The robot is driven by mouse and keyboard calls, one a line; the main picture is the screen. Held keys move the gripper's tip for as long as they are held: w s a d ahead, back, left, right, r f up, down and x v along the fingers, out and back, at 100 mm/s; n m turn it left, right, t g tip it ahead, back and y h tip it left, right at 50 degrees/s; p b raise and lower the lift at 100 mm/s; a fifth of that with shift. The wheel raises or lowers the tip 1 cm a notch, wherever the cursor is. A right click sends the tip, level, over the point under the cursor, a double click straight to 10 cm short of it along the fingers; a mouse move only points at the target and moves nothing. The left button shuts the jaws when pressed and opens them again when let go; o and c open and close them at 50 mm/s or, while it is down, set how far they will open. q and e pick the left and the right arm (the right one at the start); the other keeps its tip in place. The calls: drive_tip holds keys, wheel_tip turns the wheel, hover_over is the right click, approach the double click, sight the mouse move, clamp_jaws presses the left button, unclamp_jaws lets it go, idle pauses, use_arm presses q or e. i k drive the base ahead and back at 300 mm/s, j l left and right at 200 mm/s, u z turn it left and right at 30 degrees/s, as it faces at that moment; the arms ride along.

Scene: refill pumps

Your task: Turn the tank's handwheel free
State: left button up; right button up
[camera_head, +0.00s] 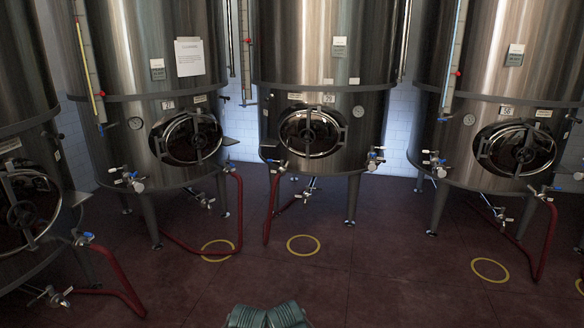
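Several steel tanks stand in a row, each with an oval hatch and a handwheel low on its front. The middle tank (325,40) has its handwheel (310,133) facing me. The tank to its left (150,50) has a handwheel (200,139), and the right tank (500,70) has one (524,154). The far-left tank (20,80) is cut by the picture edge; its handwheel (24,214) shows. All hatches look shut. Which tank is meant cannot be told. Neither gripper is recognisable; two grey-green ribbed parts at the bottom edge seem mine. Nothing of mine touches a handwheel.
Red hoses (238,210) run from valves down to the floor, with another at the right (549,235). Valves (372,158) stick out below the hatches. Yellow rings (303,245) mark the dark red floor. The floor in front of the middle tank is clear.

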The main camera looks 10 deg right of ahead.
sight(308, 137)
drive_tip(key=i+l+z, duration=0.15)
drive_tip(key=i+z, duration=0.2)
drive_tip(key=i, duration=0.55)
drive_tip(key=i+j+z, duration=0.1)
drive_tip(key=i+z, duration=0.2)
drive_tip(key=i, duration=0.6)
drive_tip(key=i+j+z, duration=0.1)
drive_tip(key=i+z, duration=0.15)
drive_tip(key=i, duration=1.45)
drive_tip(key=i+l+u, duration=0.2)
drive_tip(key=i, duration=0.35)
drive_tip(key=i+l+u, duration=0.2)
drive_tip(key=i+l, duration=0.15)
drive_tip(key=i, duration=0.2)
